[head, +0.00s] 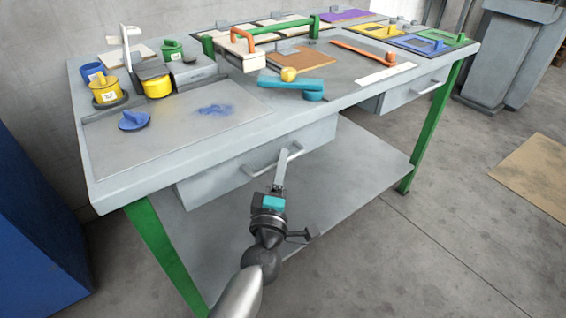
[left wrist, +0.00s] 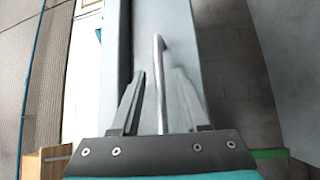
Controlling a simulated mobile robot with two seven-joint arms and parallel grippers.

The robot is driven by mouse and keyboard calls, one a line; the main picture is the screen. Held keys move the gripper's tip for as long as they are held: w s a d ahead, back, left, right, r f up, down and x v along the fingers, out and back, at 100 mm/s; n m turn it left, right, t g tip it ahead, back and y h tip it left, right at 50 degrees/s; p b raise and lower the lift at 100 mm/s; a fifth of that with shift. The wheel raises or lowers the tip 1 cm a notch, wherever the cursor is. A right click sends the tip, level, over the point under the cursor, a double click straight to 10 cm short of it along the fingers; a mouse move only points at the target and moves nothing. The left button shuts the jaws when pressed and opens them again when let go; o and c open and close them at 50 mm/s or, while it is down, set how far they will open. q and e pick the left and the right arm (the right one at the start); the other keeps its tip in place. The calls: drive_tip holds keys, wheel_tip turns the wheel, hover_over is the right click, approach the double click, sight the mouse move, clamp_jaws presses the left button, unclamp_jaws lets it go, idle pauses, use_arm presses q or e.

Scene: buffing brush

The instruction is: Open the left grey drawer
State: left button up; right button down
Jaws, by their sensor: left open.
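The left grey drawer (head: 225,178) sits under the near left part of the workbench top, with a light metal bar handle (head: 262,168) on its front. My left gripper (head: 283,158) is at the right part of this handle, its arm coming up from the bottom of the head view. In the left wrist view the handle (left wrist: 159,75) runs lengthwise between the two spread fingers (left wrist: 158,105), against the pale drawer front (left wrist: 180,45). The fingers are open and a gap shows on each side of the bar. I cannot tell whether either finger touches it. My right gripper is not in view.
The workbench (head: 180,150) has green legs and a lower shelf (head: 350,165). A second grey drawer (head: 415,90) is at the right. Brushes, pots and coloured parts lie on top. A blue cabinet (head: 35,230) stands at the left.

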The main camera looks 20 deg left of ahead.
use_arm(q)
drive_tip(key=shift+w+a+r, duration=0.1)
drive_tip(key=shift+w, duration=0.75)
clamp_jaws()
idle(0.9)
